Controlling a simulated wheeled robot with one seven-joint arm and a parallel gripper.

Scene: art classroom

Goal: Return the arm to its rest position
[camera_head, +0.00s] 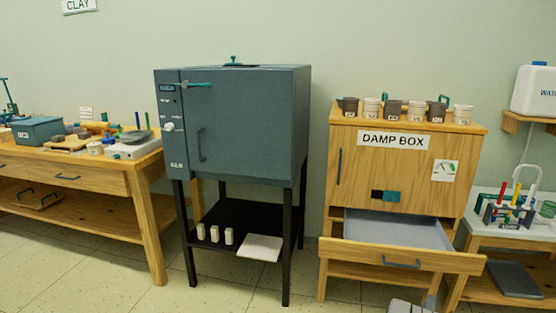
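My gripper's fingers do not show in the head view. Only a small pale grey shape enters at the bottom edge, below the open drawer, cut off by the frame; I cannot tell which part it is. The wooden damp box (360,170) stands right of centre with its door shut. Its lower drawer (345,253) is pulled out toward me, and the part of its grey inside that I see is empty. No object is seen held.
A dark grey kiln (245,120) stands shut on a black stand. A wooden workbench (145,200) with tools is at the left. Several small pots line the damp box top. A side table (500,238) with a tool rack is at the right. The open drawer juts into the floor space.

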